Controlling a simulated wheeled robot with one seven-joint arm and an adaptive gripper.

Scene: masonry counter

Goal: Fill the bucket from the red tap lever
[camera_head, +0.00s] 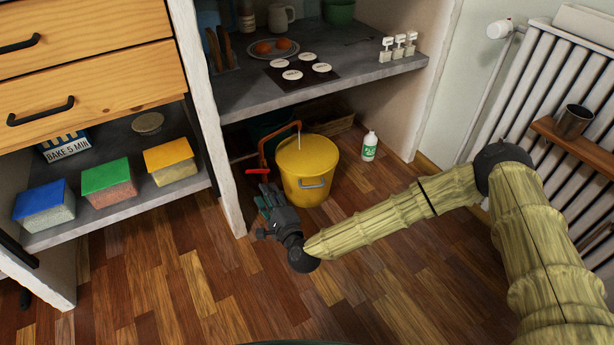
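A yellow bucket (309,178) stands upright on the wooden floor under the counter. A red-orange tap pipe (264,148) rises at its left and bends over the bucket's mouth. A red lever (257,171) sticks out to the left, low on the pipe. A thin pale line runs from the spout end toward the bucket; I cannot tell whether it is water. Contact and finger opening are too small to tell.
A white masonry post (219,160) stands close to the left of my gripper. A white-green bottle (369,146) stands right of the bucket. The counter shelf (340,79) overhangs the tap. Boxes stand on a left shelf; a radiator is at right. The front floor is clear.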

